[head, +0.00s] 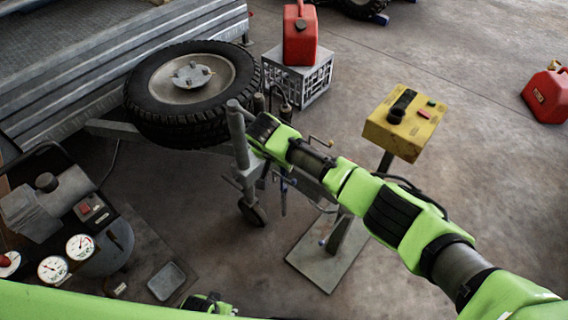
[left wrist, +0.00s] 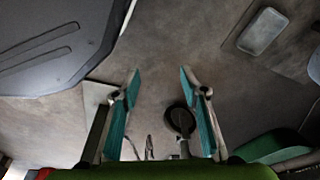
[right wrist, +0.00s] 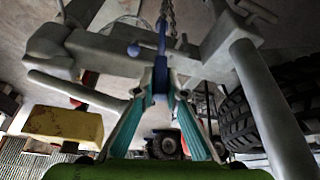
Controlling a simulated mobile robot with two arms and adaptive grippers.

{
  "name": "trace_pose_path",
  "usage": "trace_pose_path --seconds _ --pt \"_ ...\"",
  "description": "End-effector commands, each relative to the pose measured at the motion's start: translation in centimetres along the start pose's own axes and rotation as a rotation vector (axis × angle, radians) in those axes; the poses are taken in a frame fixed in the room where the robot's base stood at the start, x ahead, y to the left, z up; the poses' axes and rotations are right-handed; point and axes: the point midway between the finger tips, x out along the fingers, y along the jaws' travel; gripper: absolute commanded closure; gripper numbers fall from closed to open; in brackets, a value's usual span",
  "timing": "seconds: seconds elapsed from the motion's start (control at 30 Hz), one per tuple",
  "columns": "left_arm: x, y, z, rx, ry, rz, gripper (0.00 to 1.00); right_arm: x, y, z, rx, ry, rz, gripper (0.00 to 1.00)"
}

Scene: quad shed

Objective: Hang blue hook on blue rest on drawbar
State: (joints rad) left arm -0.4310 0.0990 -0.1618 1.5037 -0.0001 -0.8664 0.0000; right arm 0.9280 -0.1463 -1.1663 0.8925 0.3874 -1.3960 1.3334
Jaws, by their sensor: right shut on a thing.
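In the right wrist view my right gripper (right wrist: 160,84) is shut on the blue hook (right wrist: 161,38), at the end of a metal chain (right wrist: 169,12). The hook is upright between the fingertips, in front of the grey drawbar (right wrist: 95,55). A blue rounded tip (right wrist: 133,50), perhaps the rest, shows just left of the hook; I cannot tell whether they touch. In the head view my right arm reaches the drawbar's post (head: 238,135) and its wrist hides the fingers. In the left wrist view my left gripper (left wrist: 158,72) is open and empty above the floor.
A spare wheel (head: 190,85) lies left of the drawbar post. A yellow control box (head: 405,122) stands on a pedestal at right. A red can (head: 299,38) sits on a crate (head: 302,85). A machine with gauges (head: 70,215) and a small tray (head: 167,281) are at lower left.

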Motion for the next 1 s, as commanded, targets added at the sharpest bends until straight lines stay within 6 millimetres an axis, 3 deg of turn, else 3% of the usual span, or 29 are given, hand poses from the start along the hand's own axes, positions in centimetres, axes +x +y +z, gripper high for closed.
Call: trace_pose_path --seconds 0.77,0.8,0.83,1.0 --pt "-1.3 0.0 -0.8 -0.002 0.003 0.0 0.6 1.0 0.0 0.4 0.0 0.0 -0.001 1.0" --pt "-1.5 0.0 -1.0 -0.002 0.007 0.0 0.6 0.9 0.0 0.4 -0.001 0.001 -0.001 0.78" --pt "-1.6 0.0 -1.1 -0.002 0.009 0.0 0.6 0.9 0.0 0.4 0.0 0.001 -0.001 0.7" --pt "-1.6 -0.1 -1.2 -0.003 0.011 -0.001 0.6 0.9 0.0 0.4 -0.001 0.0 -0.001 0.69"
